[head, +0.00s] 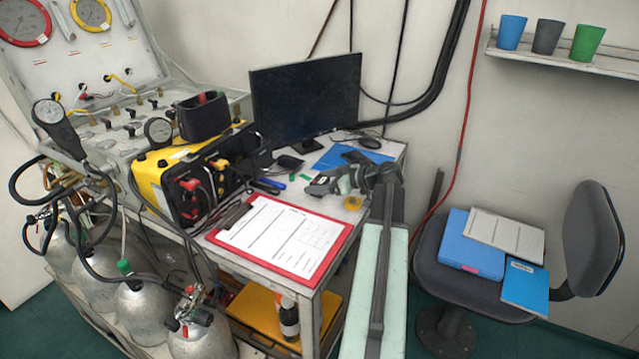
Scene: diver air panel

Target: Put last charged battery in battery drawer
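My gripper (322,186) is over the desk (330,280), left of my arm's dark links. Its fingers are small and partly mixed with the clutter, so I cannot tell whether they are open or shut, or hold anything. Small green pieces (298,177) lie left of it and a yellow roll-like item (352,203) lies just right of it. I cannot tell whether any of these is a battery. A small black device (290,162) lies in front of the monitor. No battery drawer can be made out.
A red clipboard (226,236) lies at the desk's front edge. A yellow-black case (160,172) stands left, a monitor (305,95) behind. Gas cylinders (145,310) crowd the lower left. A chair (450,253) at right holds blue folders. Cups stand on a wall shelf (560,62).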

